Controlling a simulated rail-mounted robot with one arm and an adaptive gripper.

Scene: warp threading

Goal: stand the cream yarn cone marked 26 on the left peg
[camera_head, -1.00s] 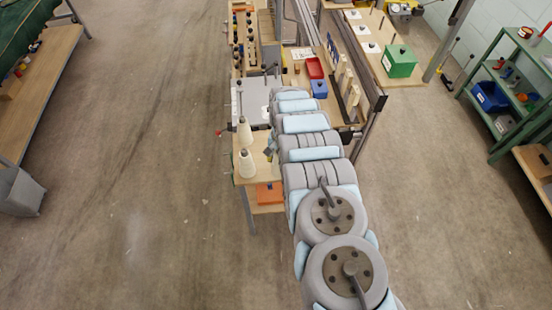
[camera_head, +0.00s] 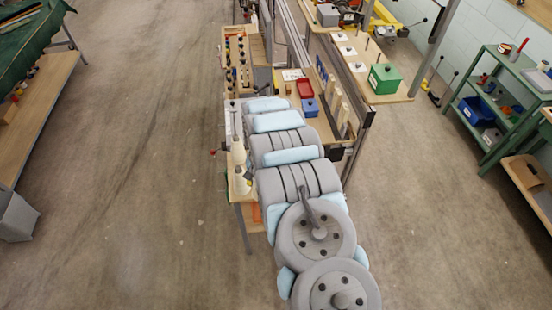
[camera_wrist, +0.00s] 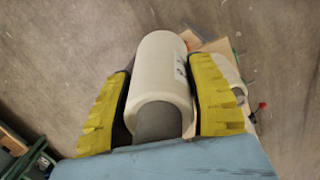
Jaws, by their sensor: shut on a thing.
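In the wrist view my gripper (camera_wrist: 159,70) has its two yellow ribbed fingers on either side of a cream yarn cone (camera_wrist: 160,78) and is shut on it. A grey end shows at the cone's near side. A label with dark marks is on its right side, too oblique to read. A second cream cone (camera_wrist: 230,72) is partly hidden behind the right finger. In the head view two cream cones (camera_head: 238,152) (camera_head: 243,180) show beside my arm; I cannot tell whether one is the held cone. A thin upright rod (camera_head: 233,120) may be the left peg. My arm hides the gripper there.
Beyond are a red bin (camera_head: 305,88), a blue bin (camera_head: 310,107) and a rack of small spools (camera_head: 236,60). A green box (camera_head: 385,78) stands on the right-hand board.

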